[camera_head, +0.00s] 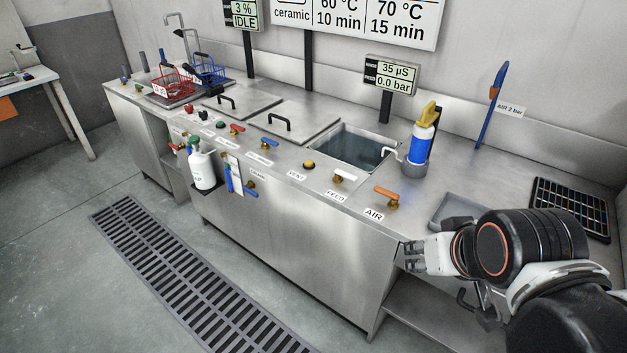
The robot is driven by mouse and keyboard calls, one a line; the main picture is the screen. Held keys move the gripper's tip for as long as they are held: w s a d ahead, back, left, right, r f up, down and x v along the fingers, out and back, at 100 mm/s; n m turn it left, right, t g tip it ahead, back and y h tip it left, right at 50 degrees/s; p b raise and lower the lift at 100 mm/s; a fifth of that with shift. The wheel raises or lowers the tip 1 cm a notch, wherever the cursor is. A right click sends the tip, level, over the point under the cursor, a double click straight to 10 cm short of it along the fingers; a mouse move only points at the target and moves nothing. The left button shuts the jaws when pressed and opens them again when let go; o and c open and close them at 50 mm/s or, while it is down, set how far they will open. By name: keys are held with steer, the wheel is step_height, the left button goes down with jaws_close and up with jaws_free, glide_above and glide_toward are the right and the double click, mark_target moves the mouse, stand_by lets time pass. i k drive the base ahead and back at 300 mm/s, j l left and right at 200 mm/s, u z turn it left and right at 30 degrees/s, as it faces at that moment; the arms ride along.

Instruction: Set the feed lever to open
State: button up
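The feed lever (345,177) has a white handle on a brass-coloured valve. It stands on the front strip of the steel bench, just above a label (336,196) reading FEED. The handle lies roughly along the bench front, pointing right. Its marked open position cannot be read. My gripper (407,256) is at the lower right, in front of the bench edge, with its fingers pointing left. It is apart from the lever, to the right and nearer the camera. It appears to hold nothing; the finger gap is too small to judge.
An orange AIR lever (386,194) stands between the feed lever and my gripper. A yellow button (309,165) is to the left. Behind are a sink (352,148) and a blue-and-yellow bottle (421,140). A grey tray (457,207) lies right. A display (390,75) reads 0.0 bar.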

mark_target(338, 174)
steer(key=i+u, duration=0.2)
steer(key=i+l, duration=0.3)
steer(key=i, duration=0.15)
steer(key=i+l, duration=0.3)
steer(key=i, duration=0.1)
